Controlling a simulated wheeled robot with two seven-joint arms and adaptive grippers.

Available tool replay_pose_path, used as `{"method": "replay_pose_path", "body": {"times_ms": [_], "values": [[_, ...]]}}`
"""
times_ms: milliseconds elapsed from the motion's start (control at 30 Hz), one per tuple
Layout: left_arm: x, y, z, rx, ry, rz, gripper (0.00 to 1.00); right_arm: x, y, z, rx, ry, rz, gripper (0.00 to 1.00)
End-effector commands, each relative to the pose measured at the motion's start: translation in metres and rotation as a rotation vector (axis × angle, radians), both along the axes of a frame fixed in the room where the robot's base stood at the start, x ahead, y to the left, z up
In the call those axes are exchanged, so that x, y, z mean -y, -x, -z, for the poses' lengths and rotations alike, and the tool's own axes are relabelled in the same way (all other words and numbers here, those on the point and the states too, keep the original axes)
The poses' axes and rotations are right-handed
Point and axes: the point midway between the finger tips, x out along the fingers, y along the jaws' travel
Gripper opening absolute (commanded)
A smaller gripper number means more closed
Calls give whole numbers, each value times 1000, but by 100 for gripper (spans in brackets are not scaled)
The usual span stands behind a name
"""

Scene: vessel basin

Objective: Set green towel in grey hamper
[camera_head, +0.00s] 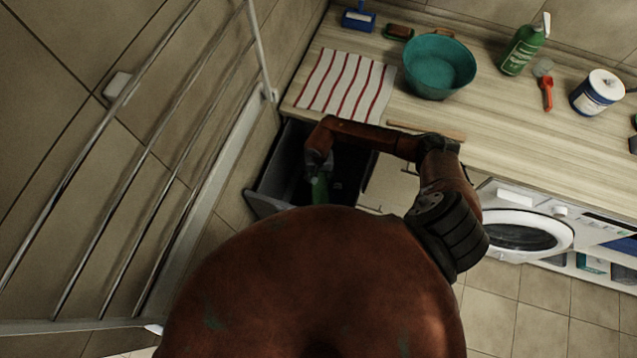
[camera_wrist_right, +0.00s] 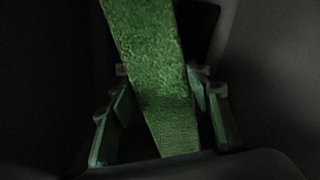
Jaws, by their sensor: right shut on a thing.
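The green towel (camera_head: 320,188) hangs from my right gripper (camera_head: 319,168) in the head view, over the grey hamper (camera_head: 268,203). In the right wrist view the green towel (camera_wrist_right: 150,60) runs between the two fingers of my right gripper (camera_wrist_right: 165,115), which is shut on it. Dark walls of the hamper (camera_wrist_right: 270,60) stand on both sides there, so the gripper is inside or just at its opening. The towel's lower end and the hamper's floor are hard to see in the dark. My left gripper is not in view.
A counter (camera_head: 480,100) borders the hamper, with a striped cloth (camera_head: 345,85), a teal basin (camera_head: 438,67), a green bottle (camera_head: 522,48) and a white tub (camera_head: 597,92) on it. A metal rack (camera_head: 150,150) stands left. A washing machine (camera_head: 525,225) is at right.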

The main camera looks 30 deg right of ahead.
Motion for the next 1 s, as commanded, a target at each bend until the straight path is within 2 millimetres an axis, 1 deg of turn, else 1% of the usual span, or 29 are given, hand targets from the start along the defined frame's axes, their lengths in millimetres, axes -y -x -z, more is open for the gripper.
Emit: {"method": "replay_pose_path", "body": {"times_ms": [33,167,233,300,400,567,733,833,1000], "values": [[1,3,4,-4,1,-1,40,2,1,8,-1,0,13,20],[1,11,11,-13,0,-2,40,3,2,24,-1,0,24,20],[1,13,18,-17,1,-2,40,4,3,35,-2,1,24,20],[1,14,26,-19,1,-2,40,3,3,48,-4,0,25,20],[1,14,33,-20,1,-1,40,4,3,61,-3,1,23,20],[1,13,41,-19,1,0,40,3,2,75,-1,0,23,20],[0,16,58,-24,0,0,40,3,3,105,-3,0,24,20],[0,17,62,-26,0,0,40,4,2,112,-1,1,22,20],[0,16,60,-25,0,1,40,4,1,109,1,2,20,20]]}}
